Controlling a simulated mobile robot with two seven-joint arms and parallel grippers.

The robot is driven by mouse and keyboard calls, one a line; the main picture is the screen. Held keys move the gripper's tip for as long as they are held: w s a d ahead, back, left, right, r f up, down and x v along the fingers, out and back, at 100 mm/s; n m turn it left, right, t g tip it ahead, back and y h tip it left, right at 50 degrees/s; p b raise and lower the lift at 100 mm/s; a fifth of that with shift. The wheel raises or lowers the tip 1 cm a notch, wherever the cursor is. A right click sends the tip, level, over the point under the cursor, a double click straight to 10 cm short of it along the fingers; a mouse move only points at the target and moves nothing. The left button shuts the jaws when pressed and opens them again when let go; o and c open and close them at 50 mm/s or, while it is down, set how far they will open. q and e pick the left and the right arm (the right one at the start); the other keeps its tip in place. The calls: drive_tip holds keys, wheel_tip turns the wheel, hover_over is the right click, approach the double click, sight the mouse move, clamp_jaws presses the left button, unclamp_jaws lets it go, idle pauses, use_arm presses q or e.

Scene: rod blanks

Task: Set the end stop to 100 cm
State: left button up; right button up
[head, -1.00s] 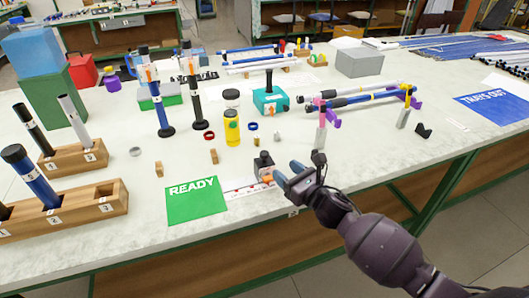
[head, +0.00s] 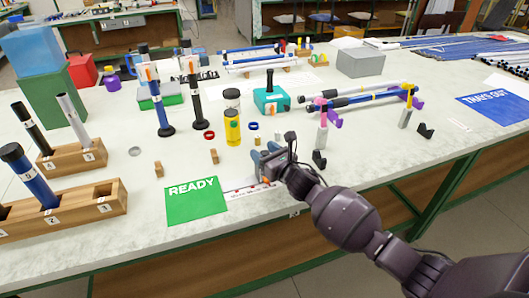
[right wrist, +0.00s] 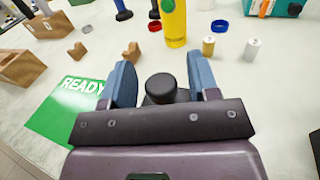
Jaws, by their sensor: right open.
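The end stop, a dark block with a round black knob (right wrist: 160,88), sits between the two blue fingers of my right gripper (right wrist: 164,85) in the right wrist view. The fingers are open, with a gap on each side of the knob. In the head view my right gripper (head: 266,158) covers most of the end stop. The white scale strip with red marks (head: 246,192) lies at the table's front edge; its numbers are too small to read. My left gripper is not in view.
A green READY card (head: 196,201) lies left of the strip. A yellow bottle (head: 232,128), a small wooden block (head: 214,156) and a blue ring (head: 253,126) stand behind. Rods on a purple-ended stand (head: 322,130) are to the right. Wooden racks (head: 100,208) stand at left.

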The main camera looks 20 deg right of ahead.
clamp_jaws()
drive_tip(key=a, duration=1)
drive_tip(key=shift+s+b, duration=0.2)
drive_tip(key=shift+b, duration=0.1)
unclamp_jaws()
drive_tip(key=p+v, duration=0.1)
drive_tip(key=v, duration=0.9)
drive_tip(key=shift+s, duration=0.4)
